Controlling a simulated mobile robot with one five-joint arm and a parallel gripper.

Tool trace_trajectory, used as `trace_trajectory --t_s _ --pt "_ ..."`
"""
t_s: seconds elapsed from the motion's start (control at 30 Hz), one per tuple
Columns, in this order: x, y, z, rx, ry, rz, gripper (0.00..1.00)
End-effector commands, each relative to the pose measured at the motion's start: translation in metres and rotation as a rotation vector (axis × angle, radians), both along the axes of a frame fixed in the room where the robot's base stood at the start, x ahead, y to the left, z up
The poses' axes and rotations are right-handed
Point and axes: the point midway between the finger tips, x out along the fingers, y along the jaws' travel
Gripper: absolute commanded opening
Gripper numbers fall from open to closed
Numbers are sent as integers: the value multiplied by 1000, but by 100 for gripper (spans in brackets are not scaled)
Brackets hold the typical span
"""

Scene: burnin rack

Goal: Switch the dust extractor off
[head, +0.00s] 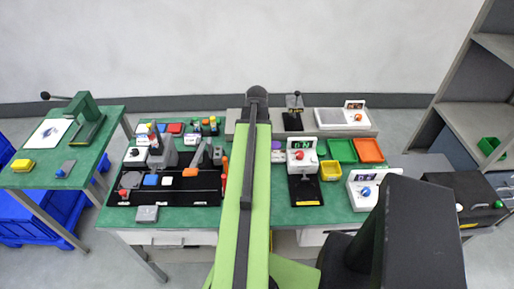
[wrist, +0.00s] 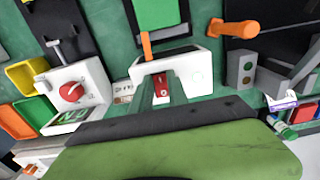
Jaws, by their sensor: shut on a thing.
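In the wrist view, the two fingers of my gripper (wrist: 163,92) reach a white box (wrist: 195,72) and close around its small red switch (wrist: 163,80), one finger on each side. A small label (wrist: 123,99) on the box is too small to read. In the head view my arm covers this box and the gripper. I cannot tell from the labels which device is the dust extractor.
A white unit with a red knob (wrist: 72,92) stands beside the box; it also shows in the head view (head: 302,156) with a green display. An orange handle (wrist: 233,28) juts out on the other side. A yellow bin (wrist: 25,75) and coloured trays (head: 341,150) are nearby.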

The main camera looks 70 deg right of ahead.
Motion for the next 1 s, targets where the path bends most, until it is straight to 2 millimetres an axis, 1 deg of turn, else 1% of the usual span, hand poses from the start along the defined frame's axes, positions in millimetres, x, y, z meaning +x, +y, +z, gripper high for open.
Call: trace_trajectory --t_s 0.13,0.23,0.4,0.5,0.77,0.8,0.93,1.0 --pt "2 -5 0 39 16 0 0" --pt "3 -9 0 112 47 0 0" --pt "4 -10 1 215 90 0 0" --pt "3 -8 2 240 100 0 0" --pt "3 -7 2 242 101 0 0" --pt "3 -7 2 242 101 0 24" --pt "3 -7 2 241 100 0 41" --pt "3 -7 2 241 100 -1 42"
